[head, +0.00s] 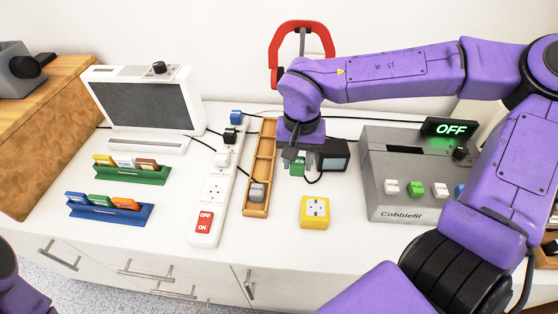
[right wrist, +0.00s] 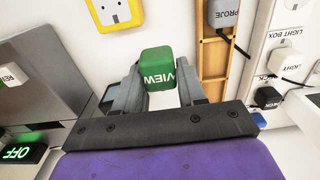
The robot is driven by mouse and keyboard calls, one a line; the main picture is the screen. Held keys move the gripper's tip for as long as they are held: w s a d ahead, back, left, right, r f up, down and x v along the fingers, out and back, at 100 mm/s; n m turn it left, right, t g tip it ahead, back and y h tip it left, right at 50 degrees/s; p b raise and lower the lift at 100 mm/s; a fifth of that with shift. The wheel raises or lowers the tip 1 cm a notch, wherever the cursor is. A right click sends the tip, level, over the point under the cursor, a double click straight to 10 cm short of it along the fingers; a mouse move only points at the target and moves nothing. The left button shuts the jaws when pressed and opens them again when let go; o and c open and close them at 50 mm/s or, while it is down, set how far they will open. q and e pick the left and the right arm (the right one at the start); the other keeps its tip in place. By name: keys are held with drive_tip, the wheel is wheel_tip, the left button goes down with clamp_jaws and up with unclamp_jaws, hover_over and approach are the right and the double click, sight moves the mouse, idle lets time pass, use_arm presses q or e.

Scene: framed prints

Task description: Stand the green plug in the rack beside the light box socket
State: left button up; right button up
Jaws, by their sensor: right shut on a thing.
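My right gripper (head: 297,164) is shut on the green plug (head: 298,168), held above the counter just right of the wooden rack. The right wrist view shows the plug (right wrist: 157,67), lettered VIEW, between the two fingers (right wrist: 157,88). The long, narrow rack (head: 263,150) has several compartments. A grey plug (head: 257,192) stands in one near its front; it also shows in the wrist view (right wrist: 222,14). The white socket strip (head: 213,190) lies left of the rack. A LIGHT BOX label (right wrist: 284,37) shows beside its white plug (right wrist: 284,58). My left gripper is not in view.
A yellow socket box (head: 315,211) stands at the front, right of the rack. A small dark device (head: 335,155) and grey Cobblefit machine (head: 385,205) stand to the right. Black and blue plugs sit in the strip. Green and blue card holders (head: 110,208) lie left.

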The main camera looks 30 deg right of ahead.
drive_tip(key=w+f, duration=0.2)
drive_tip(key=w+d+f, duration=0.1)
drive_tip(key=w+f, duration=0.1)
drive_tip(key=w+d+f, duration=0.1)
drive_tip(key=w+f, duration=0.1)
drive_tip(key=shift+w+f, duration=0.25)
drive_tip(key=shift+w+d+f+b, duration=0.15)
drive_tip(key=shift+f+b, duration=0.1)
drive_tip(key=shift+f, duration=0.7)
drive_tip(key=shift+w+a+f+b, duration=0.1)
drive_tip(key=shift+w+f+b, duration=0.1)
drive_tip(key=shift+f, duration=0.7)
drive_tip(key=shift+s, duration=0.1)
drive_tip(key=shift+f, duration=0.1)
drive_tip(key=o, duration=0.8)
